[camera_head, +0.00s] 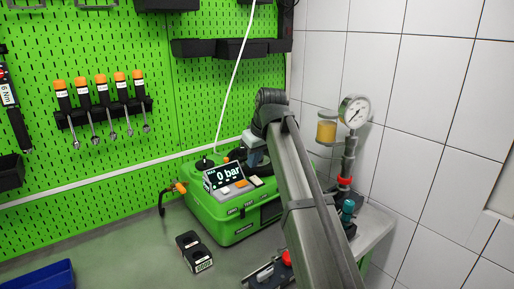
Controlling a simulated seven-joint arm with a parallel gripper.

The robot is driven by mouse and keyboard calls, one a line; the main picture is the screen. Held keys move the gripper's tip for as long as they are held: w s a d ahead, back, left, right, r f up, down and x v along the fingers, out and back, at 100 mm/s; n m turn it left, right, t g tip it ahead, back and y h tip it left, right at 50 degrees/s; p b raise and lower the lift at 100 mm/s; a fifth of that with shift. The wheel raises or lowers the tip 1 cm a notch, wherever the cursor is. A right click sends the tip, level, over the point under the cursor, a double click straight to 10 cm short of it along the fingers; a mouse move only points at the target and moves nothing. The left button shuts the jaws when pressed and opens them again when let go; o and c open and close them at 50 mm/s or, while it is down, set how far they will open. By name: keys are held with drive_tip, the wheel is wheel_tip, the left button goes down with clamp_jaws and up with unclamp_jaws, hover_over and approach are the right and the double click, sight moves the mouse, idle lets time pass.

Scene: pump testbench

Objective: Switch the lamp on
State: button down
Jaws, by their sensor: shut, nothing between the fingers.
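No lamp can be clearly made out. A green test unit (213,220) stands on the bench, with a tilted display (226,173) reading "0 bar" and small orange and white buttons below it. My arm rises from the lower right and bends at a dark joint above the unit's right side. My gripper (240,156) is small and dark at the arm's end, over the back of the unit behind the display. It is shut and empty. Its fingertips are mostly hidden, and I cannot tell whether they touch the unit.
A pressure gauge (354,111) on a pipe and a yellowish cup (326,130) stand at the right by the tiled wall. A black box (194,251) lies in front of the unit. A blue bin (40,277) sits lower left. Orange-handled tools (102,92) hang on the green pegboard.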

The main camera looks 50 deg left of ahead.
sight(256, 181)
drive_tip(key=shift+d+x, duration=0.15)
drive_tip(key=shift+x, duration=0.9)
drive_tip(key=shift+d+x, duration=0.2)
drive_tip(key=shift+x, duration=0.8)
drive_tip(key=shift+f, duration=0.15)
